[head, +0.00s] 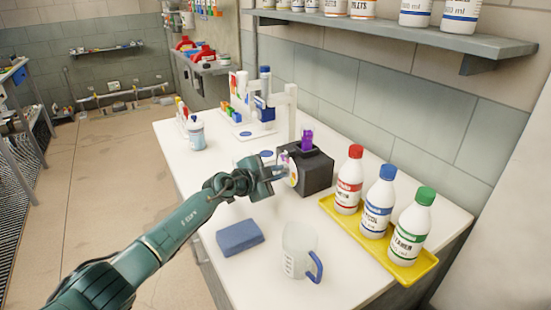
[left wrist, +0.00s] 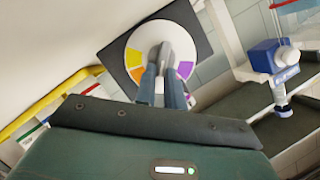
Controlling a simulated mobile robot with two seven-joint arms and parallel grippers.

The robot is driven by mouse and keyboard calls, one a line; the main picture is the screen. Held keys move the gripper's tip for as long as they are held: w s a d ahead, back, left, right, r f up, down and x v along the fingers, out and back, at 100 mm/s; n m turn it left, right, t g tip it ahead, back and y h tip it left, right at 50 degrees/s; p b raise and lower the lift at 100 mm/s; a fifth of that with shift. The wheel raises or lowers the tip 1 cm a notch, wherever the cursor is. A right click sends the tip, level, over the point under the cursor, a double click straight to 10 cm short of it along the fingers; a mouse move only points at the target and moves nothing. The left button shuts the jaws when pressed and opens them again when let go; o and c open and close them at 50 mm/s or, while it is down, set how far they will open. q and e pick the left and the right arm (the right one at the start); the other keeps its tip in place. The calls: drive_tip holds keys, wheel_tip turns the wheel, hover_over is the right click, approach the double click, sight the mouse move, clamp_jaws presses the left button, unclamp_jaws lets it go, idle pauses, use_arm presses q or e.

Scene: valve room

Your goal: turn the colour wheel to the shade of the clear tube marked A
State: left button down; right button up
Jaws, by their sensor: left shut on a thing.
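The colour wheel (head: 293,174) is on the front of a black block (head: 318,172) on the white bench. In the left wrist view, the wheel (left wrist: 151,35) is a white disc with yellow and orange patches at left and purple ones at right. My left gripper (head: 277,172) is at the wheel, its fingers (left wrist: 162,82) closed on the grey knob (left wrist: 161,54) at the middle. A purple piece (head: 307,138), perhaps a filled tube, stands up from the block's top. I cannot read a mark A on it. My right gripper is out of view.
A yellow tray (head: 408,276) holds red-, blue- and green-capped bottles right of the block. A clear jug (head: 298,252) with a blue handle and a blue sponge (head: 240,237) are in front. A white stand (head: 291,108) is behind. A shelf (head: 400,37) overhangs the back.

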use_arm(q)
drive_tip(key=shift+s+d+f+m+t, duration=0.1)
drive_tip(key=shift+f+m+t, duration=0.1)
drive_tip(key=shift+m, duration=0.15)
drive_tip(key=shift+s+f+m+t, duration=0.1)
drive_tip(key=shift+m+t, duration=0.1)
drive_tip(key=shift+m, duration=0.15)
drive_tip(key=shift+f+m+t+b, duration=0.35)
drive_tip(key=shift+m+t+b, duration=0.2)
drive_tip(key=shift+m, duration=0.35)
drive_tip(key=shift+s+d+f+m+t+b, duration=0.15)
drive_tip(key=shift+m+t+b, duration=0.2)
drive_tip(key=shift+m+b, duration=0.6)
drive_tip(key=shift+m, duration=0.25)
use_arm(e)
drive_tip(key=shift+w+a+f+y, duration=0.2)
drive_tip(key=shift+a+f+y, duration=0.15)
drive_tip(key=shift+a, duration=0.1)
use_arm(q)
drive_tip(key=shift+b, duration=0.3)
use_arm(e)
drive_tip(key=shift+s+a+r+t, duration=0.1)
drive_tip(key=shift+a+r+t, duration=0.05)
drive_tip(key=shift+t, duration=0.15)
use_arm(q)
drive_tip(key=c, duration=1.5)
unclamp_jaws()
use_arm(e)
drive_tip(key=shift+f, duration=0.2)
